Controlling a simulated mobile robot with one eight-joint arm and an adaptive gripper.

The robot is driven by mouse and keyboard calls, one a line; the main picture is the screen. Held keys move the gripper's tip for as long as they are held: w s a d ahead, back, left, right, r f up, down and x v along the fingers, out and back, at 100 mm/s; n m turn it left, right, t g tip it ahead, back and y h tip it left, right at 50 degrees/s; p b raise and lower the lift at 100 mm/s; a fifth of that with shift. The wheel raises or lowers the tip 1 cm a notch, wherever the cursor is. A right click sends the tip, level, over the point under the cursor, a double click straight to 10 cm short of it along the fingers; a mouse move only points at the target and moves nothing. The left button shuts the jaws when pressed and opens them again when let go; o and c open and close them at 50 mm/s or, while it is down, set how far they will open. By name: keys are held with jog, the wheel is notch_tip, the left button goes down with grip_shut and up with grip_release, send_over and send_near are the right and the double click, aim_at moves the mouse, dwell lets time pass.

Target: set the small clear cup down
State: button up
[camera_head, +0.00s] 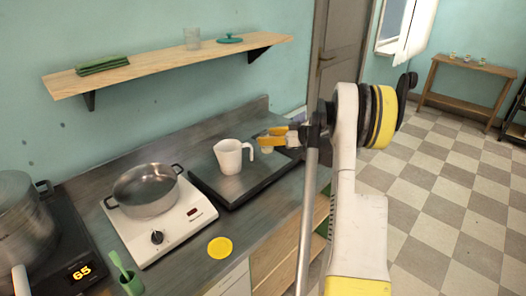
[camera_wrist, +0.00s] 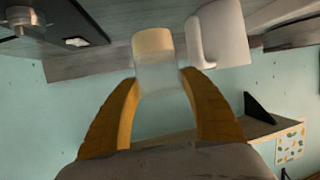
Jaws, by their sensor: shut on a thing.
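My gripper (camera_head: 266,139) has orange fingers and is shut on the small clear cup (camera_head: 267,149), just right of the white pitcher. In the wrist view the cup (camera_wrist: 155,62) sits between the fingertips (camera_wrist: 161,78); its far end looks pale yellow, and the part nearer the fingers is clear. The white pitcher (camera_head: 230,158) stands upright on a flat black scale or plate (camera_head: 245,183); it also shows beside the cup in the wrist view (camera_wrist: 222,38). The cup is over or near the plate's back right part. I cannot tell whether its base touches anything.
A pot (camera_head: 147,192) stands on a white hot plate (camera_head: 190,214) to the left. A larger pot (camera_head: 22,225) is at the far left. A yellow disc (camera_head: 220,247) lies near the counter's front edge. A wooden shelf (camera_head: 160,71) hangs above.

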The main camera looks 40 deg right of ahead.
jog(key=shift+x, duration=0.85)
jog(key=shift+d+f+b, duration=0.1)
jog(key=shift+f+b, duration=0.95)
jog(key=shift+f, duration=1.05)
jog(key=shift+f, duration=0.15)
jog(key=o, duration=1)
